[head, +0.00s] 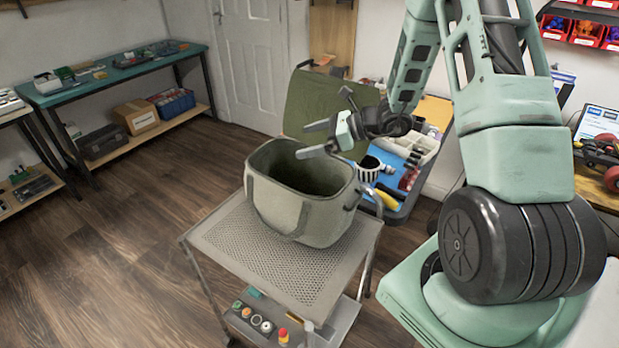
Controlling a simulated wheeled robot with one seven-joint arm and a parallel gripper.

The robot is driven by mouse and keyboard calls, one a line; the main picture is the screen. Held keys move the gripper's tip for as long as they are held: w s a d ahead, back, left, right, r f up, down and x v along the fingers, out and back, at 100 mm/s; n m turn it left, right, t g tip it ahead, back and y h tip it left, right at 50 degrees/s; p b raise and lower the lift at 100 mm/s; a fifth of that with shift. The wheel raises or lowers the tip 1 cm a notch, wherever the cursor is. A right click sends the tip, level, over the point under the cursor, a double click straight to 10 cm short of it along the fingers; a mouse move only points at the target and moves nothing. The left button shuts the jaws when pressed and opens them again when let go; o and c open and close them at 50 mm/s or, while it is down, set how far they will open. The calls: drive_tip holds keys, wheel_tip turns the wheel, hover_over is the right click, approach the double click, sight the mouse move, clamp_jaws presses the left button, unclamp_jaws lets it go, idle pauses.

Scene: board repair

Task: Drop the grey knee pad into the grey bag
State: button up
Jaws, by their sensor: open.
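The grey bag (296,217) stands upright and open-topped on a perforated cart top, with its dark inside partly in view. My gripper (310,140) is open, with nothing seen between its fingers. In the picture its fingers overlap the bag's back right rim and point left. I cannot tell how high above the rim they are. I cannot make out the grey knee pad for certain. The bottom of the bag is too dark and hidden to tell whether anything lies in it.
The cart top (240,242) has free room left and front of the bag. Behind it, an open tool case (402,210) holds tools and a black-and-white item (370,166). A green-topped bench (110,74) stands at the back left. The wooden floor between is clear.

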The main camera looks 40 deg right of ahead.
wheel_tip(320, 180, up, 10)
drive_tip(key=b, duration=0.1)
drive_tip(key=shift+f, duration=0.25)
idle(0.4)
drive_tip(key=s+a+f+n+g+h, duration=0.1)
drive_tip(key=s+a+n+g, duration=0.55)
drive_tip(key=a, duration=0.55)
drive_tip(key=s+a+n+g, duration=0.4)
drive_tip(key=s+a+n, duration=0.4)
drive_tip(key=a+n, duration=0.25)
drive_tip(key=s+a+n+h, duration=0.2)
drive_tip(key=s+n+h, duration=0.2)
drive_tip(key=s+n, duration=0.3)
drive_tip(key=s+a+f+n+h, duration=0.1)
drive_tip(key=s+a+n+h, duration=0.2)
drive_tip(key=s+n, duration=0.5)
drive_tip(key=n+t, duration=0.1)
drive_tip(key=n, duration=0.2)
drive_tip(key=shift+h, duration=0.4)
drive_tip(key=shift+d, duration=0.15)
